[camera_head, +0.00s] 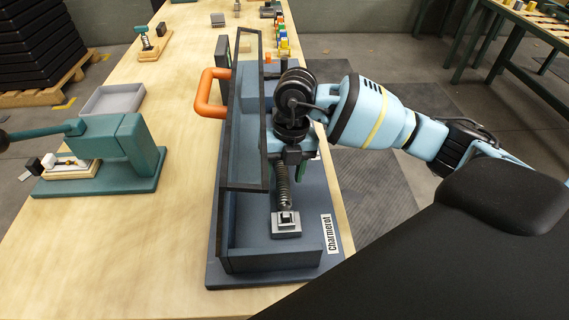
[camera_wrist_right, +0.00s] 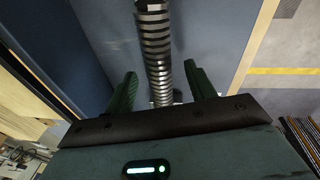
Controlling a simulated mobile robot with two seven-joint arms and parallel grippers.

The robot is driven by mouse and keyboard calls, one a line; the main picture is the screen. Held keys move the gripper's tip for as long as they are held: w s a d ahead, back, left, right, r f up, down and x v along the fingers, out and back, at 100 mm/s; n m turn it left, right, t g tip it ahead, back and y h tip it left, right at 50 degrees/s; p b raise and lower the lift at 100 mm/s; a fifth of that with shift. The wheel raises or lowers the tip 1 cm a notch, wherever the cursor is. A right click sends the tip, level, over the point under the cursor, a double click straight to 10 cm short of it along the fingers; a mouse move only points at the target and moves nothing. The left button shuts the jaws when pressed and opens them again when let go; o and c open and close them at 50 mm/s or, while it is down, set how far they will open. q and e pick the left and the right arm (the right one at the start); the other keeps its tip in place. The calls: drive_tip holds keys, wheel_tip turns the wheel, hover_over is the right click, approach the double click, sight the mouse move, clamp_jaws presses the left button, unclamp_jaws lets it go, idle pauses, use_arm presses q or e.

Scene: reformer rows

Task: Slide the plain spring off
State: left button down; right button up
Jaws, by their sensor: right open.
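The plain spring (camera_head: 284,187) is a dark coil inside the blue-grey housing (camera_head: 272,258), above a small grey block (camera_head: 286,226). In the right wrist view the spring (camera_wrist_right: 157,48) runs lengthwise between two green fingers. My right gripper (camera_head: 287,167) is at the spring's upper part in the head view. In the right wrist view its fingers (camera_wrist_right: 161,75) are open, one on each side of the coil, with gaps visible. The spring's upper end is hidden behind my gripper in the head view. My left gripper is not in view.
The housing's tilted clear cover (camera_head: 246,135) with an orange handle (camera_head: 203,92) stands just left of my right gripper. A teal press (camera_head: 120,148) and a grey tray (camera_head: 112,100) are at left. Coloured pieces (camera_head: 284,44) line the far end. Bare table lies between press and housing.

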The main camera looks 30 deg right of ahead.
sight(280, 176)
drive_tip(key=shift+c, duration=0.4)
